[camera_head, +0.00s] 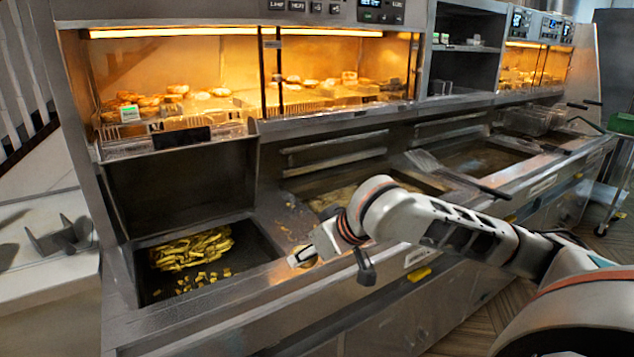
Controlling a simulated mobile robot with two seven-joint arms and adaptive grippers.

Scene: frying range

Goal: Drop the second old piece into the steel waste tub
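My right arm reaches in from the right, and its gripper (302,256) is above the front ledge of the steel counter, just right of the fries basin. A small tan-brown piece (307,263) shows at its fingertips, and the fingers appear shut on it. The gripper is small in the picture and partly hidden by its own wrist. I cannot make out a steel waste tub for certain. My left gripper is not in view.
A dark basin (255,252) holds fries at the left. Lit heated shelves (240,108) with several browned pieces stand behind. Fryer wells (480,160) and a basket with a handle (425,162) lie to the right. A green-topped cart (621,123) stands far right.

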